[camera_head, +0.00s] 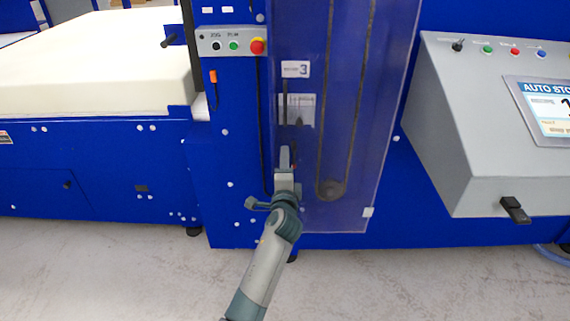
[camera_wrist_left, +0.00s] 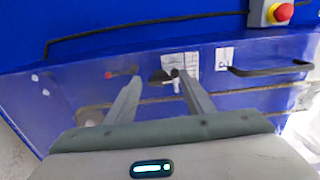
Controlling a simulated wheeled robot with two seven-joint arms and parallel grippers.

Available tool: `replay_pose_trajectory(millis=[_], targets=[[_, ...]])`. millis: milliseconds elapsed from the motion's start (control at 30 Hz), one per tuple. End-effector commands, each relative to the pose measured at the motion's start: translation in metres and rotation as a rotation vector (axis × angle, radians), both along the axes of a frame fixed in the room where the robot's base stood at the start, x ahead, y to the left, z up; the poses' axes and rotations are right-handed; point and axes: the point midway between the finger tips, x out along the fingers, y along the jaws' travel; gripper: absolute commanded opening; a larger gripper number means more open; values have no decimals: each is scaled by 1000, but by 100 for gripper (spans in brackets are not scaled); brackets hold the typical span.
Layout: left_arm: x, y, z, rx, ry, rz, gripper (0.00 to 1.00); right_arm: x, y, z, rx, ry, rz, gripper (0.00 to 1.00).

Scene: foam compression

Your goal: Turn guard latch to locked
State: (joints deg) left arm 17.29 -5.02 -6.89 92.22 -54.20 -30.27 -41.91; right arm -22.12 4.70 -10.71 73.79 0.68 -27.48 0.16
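The clear guard door (camera_head: 345,130) hangs on the blue machine. A small dark knob (camera_head: 299,122) sits at a white label plate (camera_head: 305,104); it looks like the guard latch, but its setting is too small to read. My left gripper (camera_head: 285,150) is just below it in the head view, in front of the guard. In the left wrist view, its fingers (camera_wrist_left: 157,78) are apart, with the dark knob (camera_wrist_left: 159,75) appearing between their tips and nothing visibly held. A dark lever with a red end (camera_wrist_left: 109,75) lies left of it. Contact cannot be judged. My right gripper is out of view.
A black bar handle (camera_wrist_left: 270,70) is on the guard near a "3" label (camera_head: 295,69). A button box with a red emergency stop (camera_head: 258,46) is above. A grey console (camera_head: 460,130) juts out at right. Floor (camera_head: 130,270) in front is clear.

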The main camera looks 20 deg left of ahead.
Motion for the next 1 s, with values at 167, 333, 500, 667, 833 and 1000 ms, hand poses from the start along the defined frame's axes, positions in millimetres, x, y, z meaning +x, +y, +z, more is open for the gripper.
replay_pose_trajectory(millis=[167,333,500,667,833,1000], targets=[[-1,0,0,1,-1,-1,48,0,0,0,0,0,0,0],[-8,-2,0,0,-1,0,48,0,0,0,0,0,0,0],[-26,-8,0,0,-1,-2,48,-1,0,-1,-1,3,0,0],[-54,-16,-1,-2,-1,-1,48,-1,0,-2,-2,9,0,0],[-87,-25,-1,-2,0,-1,48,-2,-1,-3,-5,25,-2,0],[-120,-35,-2,-1,1,-1,48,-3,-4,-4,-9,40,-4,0]])
